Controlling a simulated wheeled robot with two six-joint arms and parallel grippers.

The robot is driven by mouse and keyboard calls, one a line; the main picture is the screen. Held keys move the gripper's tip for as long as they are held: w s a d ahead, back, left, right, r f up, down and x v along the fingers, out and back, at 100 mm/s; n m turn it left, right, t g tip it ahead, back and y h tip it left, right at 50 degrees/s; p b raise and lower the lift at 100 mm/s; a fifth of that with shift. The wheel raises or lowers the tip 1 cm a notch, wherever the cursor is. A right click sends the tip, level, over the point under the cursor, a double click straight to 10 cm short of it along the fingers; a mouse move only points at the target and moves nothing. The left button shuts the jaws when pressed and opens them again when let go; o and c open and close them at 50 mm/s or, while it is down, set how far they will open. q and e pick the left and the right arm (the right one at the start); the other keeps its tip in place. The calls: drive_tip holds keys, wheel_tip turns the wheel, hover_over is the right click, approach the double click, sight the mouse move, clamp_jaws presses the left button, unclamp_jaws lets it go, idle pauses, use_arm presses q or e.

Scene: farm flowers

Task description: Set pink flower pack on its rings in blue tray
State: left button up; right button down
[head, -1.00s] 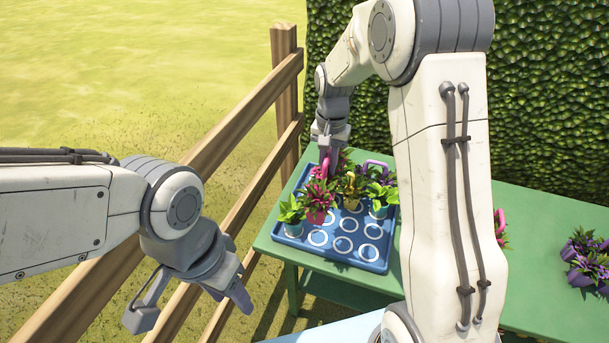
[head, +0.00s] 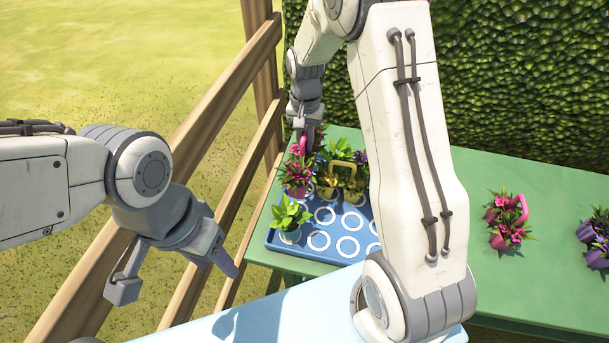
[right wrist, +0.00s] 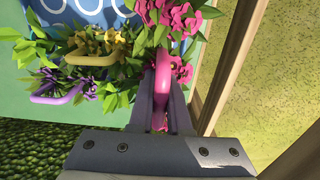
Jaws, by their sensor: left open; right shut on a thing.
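The blue tray (head: 345,262) with white rings sits at the left end of the green table in the head view. My right gripper (head: 304,136) is shut on the pink handle of a pink flower pack (head: 298,180), over the tray's far left part. The pink handle (right wrist: 163,75) shows between its fingers (right wrist: 164,100) in the right wrist view, with pink flowers (right wrist: 178,22) beyond. I cannot tell whether the pack's pots touch the rings. My left gripper (head: 178,275) is open and empty, left of the tray and beyond the table edge.
In the tray are a yellow pack (head: 345,178) and a green plant in a teal pot (head: 289,218). A purple pack (right wrist: 58,92) shows in the right wrist view. Another pink pack (head: 508,222) stands right on the table. A wooden fence (head: 215,150) runs at left, a hedge (head: 530,80) behind.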

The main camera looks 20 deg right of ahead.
sight(305, 165)
wheel_tip(305, 165, down, 8)
drive_tip(key=shift+a+r+p, duration=0.15)
drive_tip(key=shift+r+p, duration=0.1)
drive_tip(key=shift+p, duration=0.2)
drive_tip(key=shift+f, duration=0.2)
drive_tip(key=shift+f, duration=0.1)
drive_tip(key=c, duration=0.9)
unclamp_jaws()
drive_tip(key=shift+s, duration=0.1)
drive_tip(key=shift+o, duration=0.2)
